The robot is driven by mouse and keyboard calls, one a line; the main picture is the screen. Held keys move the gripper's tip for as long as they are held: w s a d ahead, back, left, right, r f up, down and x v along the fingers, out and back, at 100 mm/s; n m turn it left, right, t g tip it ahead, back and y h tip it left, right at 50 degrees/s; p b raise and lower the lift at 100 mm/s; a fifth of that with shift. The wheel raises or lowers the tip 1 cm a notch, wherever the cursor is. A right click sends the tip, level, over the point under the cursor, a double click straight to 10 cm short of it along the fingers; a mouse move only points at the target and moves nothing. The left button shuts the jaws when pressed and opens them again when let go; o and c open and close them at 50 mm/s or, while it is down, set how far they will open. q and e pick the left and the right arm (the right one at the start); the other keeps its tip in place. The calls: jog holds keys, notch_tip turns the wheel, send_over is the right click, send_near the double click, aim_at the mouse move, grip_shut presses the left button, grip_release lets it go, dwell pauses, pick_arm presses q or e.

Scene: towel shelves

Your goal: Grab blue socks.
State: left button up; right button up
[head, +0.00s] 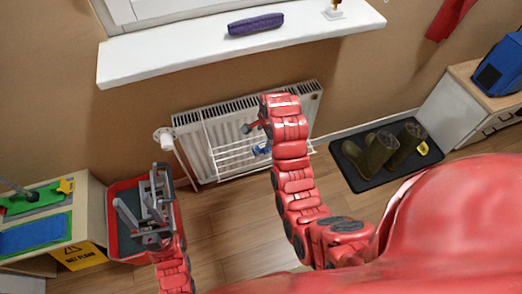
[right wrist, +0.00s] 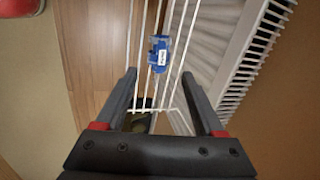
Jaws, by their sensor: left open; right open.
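The blue socks (head: 262,150) show as a small blue bundle with a white label on the white wire drying rack (head: 228,153) in front of the radiator. In the right wrist view the blue socks (right wrist: 159,50) lie across the rack's wires, beyond my fingertips. My right gripper (head: 252,126) is beside the rack, partly hidden by its own arm. In the right wrist view my right gripper (right wrist: 160,76) is open and empty, its fingers on either side of the rack's end. My left gripper (head: 139,188) is open above a red bin, away from the socks.
The radiator (right wrist: 240,80) stands close to the right finger. A windowsill (head: 190,52) with a purple roll (head: 256,24) is above it. Dark boots (head: 378,153) stand on a black mat. The red bin (head: 113,243) and a low table (head: 83,200) are at the left.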

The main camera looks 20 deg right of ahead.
jog(key=b, duration=0.9)
send_over(260, 148)
jog(key=s, duration=0.2)
notch_tip(260, 148, down, 9)
jog(key=shift+w+r, duration=0.1)
jog(key=shift+r, duration=0.1)
jog(key=shift+w+f+p, duration=0.1)
jog(key=shift+f+p, duration=0.2)
jog(key=shift+p, duration=0.35)
jog(key=shift+x, duration=3.05)
jog(key=shift+c, duration=0.2)
jog(key=shift+r, duration=0.1)
jog(key=c, duration=1)
jog(key=shift+o, duration=0.2)
